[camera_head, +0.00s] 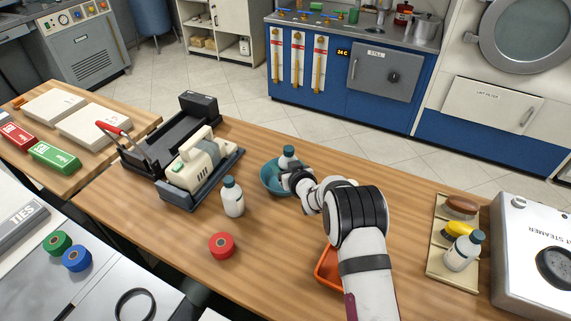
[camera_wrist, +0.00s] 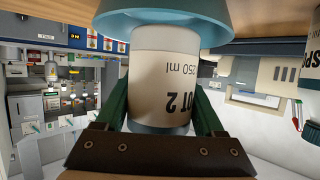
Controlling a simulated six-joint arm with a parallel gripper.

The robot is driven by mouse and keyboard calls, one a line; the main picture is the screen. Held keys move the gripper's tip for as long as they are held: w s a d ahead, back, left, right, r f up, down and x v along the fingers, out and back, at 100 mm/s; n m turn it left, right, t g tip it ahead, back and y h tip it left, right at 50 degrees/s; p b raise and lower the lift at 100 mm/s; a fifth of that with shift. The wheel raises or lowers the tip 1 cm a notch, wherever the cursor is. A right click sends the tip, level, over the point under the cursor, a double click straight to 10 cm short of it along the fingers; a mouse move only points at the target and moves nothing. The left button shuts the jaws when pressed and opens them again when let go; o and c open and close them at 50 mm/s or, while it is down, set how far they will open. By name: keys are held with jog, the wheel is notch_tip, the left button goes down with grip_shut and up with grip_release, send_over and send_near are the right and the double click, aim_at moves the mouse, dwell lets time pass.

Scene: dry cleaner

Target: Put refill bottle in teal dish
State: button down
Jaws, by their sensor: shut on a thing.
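The refill bottle, white with a dark teal cap (camera_head: 288,152), is upright between the fingers of my gripper (camera_head: 291,174). In the wrist view the bottle (camera_wrist: 170,75) appears upside down, with "250 ml" and part of "OT 2" on its label. The gripper's green fingers (camera_wrist: 163,105) are shut on its sides. The teal dish (camera_head: 266,182) is on the wooden table. The bottle's base is at or inside the dish (camera_wrist: 180,17); whether it touches the dish floor is hidden. My gripper covers the dish's right side in the head view.
A similar bottle (camera_head: 233,199) stands left of the dish, near a cream device (camera_head: 193,160) on a dark base. A red roll (camera_head: 222,245) lies in front. An orange tray (camera_head: 327,268) is partly behind my arm. Another bottle (camera_head: 463,253) and brushes sit on a beige rack at right.

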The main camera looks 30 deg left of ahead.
jog(key=shift+f, duration=0.3)
grip_release()
jog(key=shift+f, duration=0.1)
jog(key=shift+r, duration=0.2)
jog(key=s+d+r+m+g+h, duration=0.1)
jog(key=s+d+r+m+h, duration=0.4)
jog(key=d, duration=0.6)
jog(key=s+d+r+m+g+h, duration=0.1)
jog(key=s+d+r, duration=0.4)
jog(key=d, duration=0.5)
jog(key=s+d+r+m+g+h, duration=0.1)
jog(key=s+d+r+m+h, duration=0.15)
jog(key=s+d, duration=0.65)
jog(key=s+d+r+m+g, duration=0.1)
jog(key=s+d+m+g, duration=0.1)
jog(key=s, duration=0.9)
jog(key=s+d+r+m+g, duration=0.2)
jog(key=s+d+m+g, duration=0.1)
jog(key=s, duration=0.9)
jog(key=shift+d+r+m+g+y, duration=0.15)
jog(key=shift+d+m+g+y, duration=0.3)
jog(key=shift+g, duration=0.35)
